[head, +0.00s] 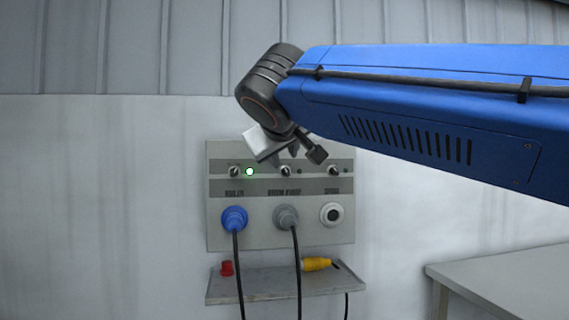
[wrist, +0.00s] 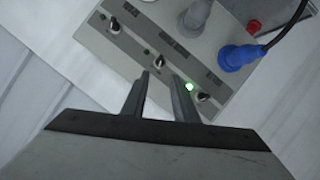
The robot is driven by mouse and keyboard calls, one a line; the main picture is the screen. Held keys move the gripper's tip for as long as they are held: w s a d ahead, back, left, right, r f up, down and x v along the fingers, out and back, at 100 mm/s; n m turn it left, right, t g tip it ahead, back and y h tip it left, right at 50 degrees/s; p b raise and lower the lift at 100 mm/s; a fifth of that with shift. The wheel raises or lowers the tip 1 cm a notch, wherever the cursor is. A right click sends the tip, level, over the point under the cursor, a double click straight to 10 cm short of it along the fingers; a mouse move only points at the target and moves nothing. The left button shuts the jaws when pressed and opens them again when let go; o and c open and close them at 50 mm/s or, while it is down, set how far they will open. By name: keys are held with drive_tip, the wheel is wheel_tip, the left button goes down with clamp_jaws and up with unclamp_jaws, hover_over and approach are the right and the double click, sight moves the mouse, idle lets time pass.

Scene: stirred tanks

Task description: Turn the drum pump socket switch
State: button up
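The drum pump switch (head: 286,171) is the middle of three black knobs on the grey wall panel (head: 222,239), above the middle label and the grey plug (head: 286,216). The small lamp beside it is dark. In the wrist view the drum pump switch (wrist: 158,62) shows just beyond the gap between my fingertips. My gripper (wrist: 162,76) is open and empty, pointing at the panel. In the head view my gripper (head: 294,152) is in front of the panel's top middle, partly hidden by my wrist. I cannot tell whether the fingers touch the knob.
The left switch (head: 234,171) has a green lit lamp (head: 250,171) and a blue plug (head: 235,218) below. The right switch (head: 333,171) is above an empty socket (head: 332,214). A shelf (head: 270,290) below holds red and yellow connectors. A table (head: 510,272) stands at right.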

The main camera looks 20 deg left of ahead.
drive_tip(key=v, duration=0.7)
drive_tip(key=shift+s, duration=0.3)
drive_tip(key=shift+w+d, duration=0.1)
drive_tip(key=shift+d, duration=0.05)
drive_tip(key=w+d+f+m+g+h, duration=0.2)
drive_tip(key=w+d+f, duration=0.1)
drive_tip(key=d+f, duration=1)
drive_tip(key=w+d+f+m+g+h, duration=0.25)
drive_tip(key=d+f, duration=0.65)
drive_tip(key=d, duration=0.9)
drive_tip(key=s+d+f+m+g, duration=0.1)
drive_tip(key=s+d+f, duration=0.3)
drive_tip(key=d+f, duration=0.35)
drive_tip(key=s+d+f+m+g, duration=0.1)
drive_tip(key=s+d+f, duration=0.3)
drive_tip(key=d+f, duration=0.3)
drive_tip(key=s+d+f+m+g, duration=0.1)
drive_tip(key=s+d+f+m, duration=0.1)
drive_tip(key=s+f, duration=0.3)
drive_tip(key=s+d+f+m+g, duration=0.1)
drive_tip(key=s+d+f+m, duration=0.1)
drive_tip(key=s+f, duration=0.4)
wheel_tip(320, 180, down, 5)
drive_tip(key=shift+s+d+r, duration=0.2)
drive_tip(key=shift+s+d, duration=0.1)
drive_tip(key=shift+d, duration=0.2)
